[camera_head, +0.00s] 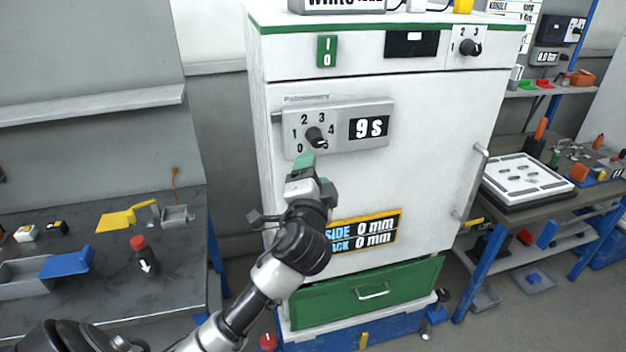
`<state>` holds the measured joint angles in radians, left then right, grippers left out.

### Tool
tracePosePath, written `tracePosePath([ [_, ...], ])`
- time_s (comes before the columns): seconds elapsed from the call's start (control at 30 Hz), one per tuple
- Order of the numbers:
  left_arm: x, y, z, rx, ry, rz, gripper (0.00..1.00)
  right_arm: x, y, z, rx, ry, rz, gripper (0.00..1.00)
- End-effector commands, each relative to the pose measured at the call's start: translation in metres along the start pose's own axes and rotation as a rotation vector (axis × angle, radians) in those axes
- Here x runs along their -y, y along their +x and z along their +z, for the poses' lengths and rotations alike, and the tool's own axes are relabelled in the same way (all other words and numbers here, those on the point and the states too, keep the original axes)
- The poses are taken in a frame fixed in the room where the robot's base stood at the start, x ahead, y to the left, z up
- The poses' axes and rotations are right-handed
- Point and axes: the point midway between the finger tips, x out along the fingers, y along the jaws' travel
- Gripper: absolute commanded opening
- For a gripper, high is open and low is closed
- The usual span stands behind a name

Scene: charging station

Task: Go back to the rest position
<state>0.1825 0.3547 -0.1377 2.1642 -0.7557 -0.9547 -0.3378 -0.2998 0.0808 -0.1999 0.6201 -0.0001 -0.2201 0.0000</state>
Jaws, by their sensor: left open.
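My left gripper (307,163) is raised in front of the white cabinet (430,120), just below the black rotary knob (316,137) on the grey timer panel. Its green-tipped fingers point up toward the knob; I cannot tell whether they touch it. The gripper is open and holds nothing that I can see. The knob sits on a dial numbered from 0 up, and the display (369,127) beside it reads 9 s. My arm covers part of the yellow-framed sign (385,230) that shows 0 mm values. My right gripper is not in view.
A dark bench (100,300) at left carries a red-capped bottle (144,256), a blue scoop-like part (66,262) and a yellow part (120,218). At right stands a workbench with a white tray (525,175). A green drawer (365,292) is low on the cabinet.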

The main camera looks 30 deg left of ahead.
Motion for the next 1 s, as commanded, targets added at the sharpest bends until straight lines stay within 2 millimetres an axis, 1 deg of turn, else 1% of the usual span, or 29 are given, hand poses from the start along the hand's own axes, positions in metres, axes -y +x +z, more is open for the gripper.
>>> tracePosePath([
  [0.53, 0.000, -0.001, 0.000, 0.000, 0.001, 0.001, 0.60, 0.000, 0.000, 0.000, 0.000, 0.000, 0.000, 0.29],
  [0.57, -0.002, -0.001, 0.000, 0.001, 0.001, 0.004, 0.60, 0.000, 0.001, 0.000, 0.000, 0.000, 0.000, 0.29],
  [0.63, -0.013, 0.001, 0.003, 0.003, 0.003, 0.025, 0.60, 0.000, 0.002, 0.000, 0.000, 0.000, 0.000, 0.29],
  [0.67, -0.022, 0.002, 0.005, 0.005, 0.004, 0.043, 0.60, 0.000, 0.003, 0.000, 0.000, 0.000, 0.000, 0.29],
  [0.77, -0.070, 0.005, 0.017, 0.014, 0.007, 0.137, 0.60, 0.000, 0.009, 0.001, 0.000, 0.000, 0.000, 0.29],
  [0.8, -0.096, 0.005, 0.024, 0.019, 0.006, 0.187, 0.60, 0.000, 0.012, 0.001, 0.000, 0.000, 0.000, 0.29],
  [0.87, -0.140, 0.002, 0.037, 0.031, 0.002, 0.272, 0.60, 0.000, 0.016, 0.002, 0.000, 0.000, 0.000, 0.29],
  [0.9, -0.170, -0.002, 0.047, 0.042, -0.004, 0.331, 0.60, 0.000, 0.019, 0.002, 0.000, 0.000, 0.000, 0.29],
  [0.97, -0.213, -0.010, 0.063, 0.059, -0.016, 0.416, 0.60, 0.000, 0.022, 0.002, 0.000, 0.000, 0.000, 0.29],
  [1.0, -0.241, -0.018, 0.074, 0.074, -0.024, 0.472, 0.60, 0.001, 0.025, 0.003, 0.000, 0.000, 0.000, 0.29],
])
